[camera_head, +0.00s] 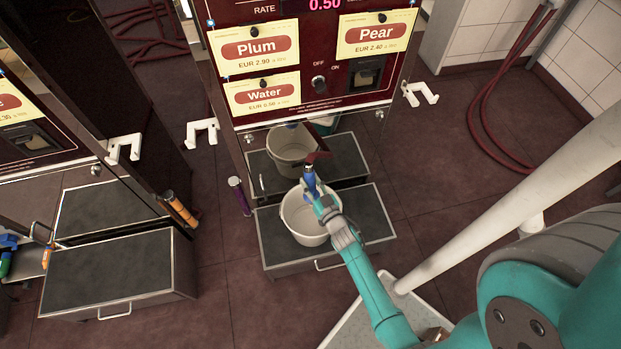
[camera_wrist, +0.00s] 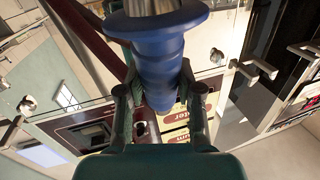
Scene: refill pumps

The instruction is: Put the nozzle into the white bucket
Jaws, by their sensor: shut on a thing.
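The blue nozzle (camera_head: 310,181) is held in my gripper (camera_head: 317,196), above the white bucket (camera_head: 303,232) in the head view. In the wrist view the ribbed blue nozzle (camera_wrist: 165,65) sits between the two fingers of my gripper (camera_wrist: 158,100), with its wide collar at the top edge. The bucket stands upright and open on the dark-topped platform in front of the pump. My gripper and the nozzle cover part of its opening. From the head view I cannot tell the exact height of the nozzle over the rim.
The dark red pump (camera_head: 300,50) with Plum, Pear and Water labels stands behind; its shiny lower panel mirrors the bucket. White hooks flank it, one at the left (camera_head: 202,132) and one at the right (camera_head: 420,93). A second platform (camera_head: 120,265) stands at the left.

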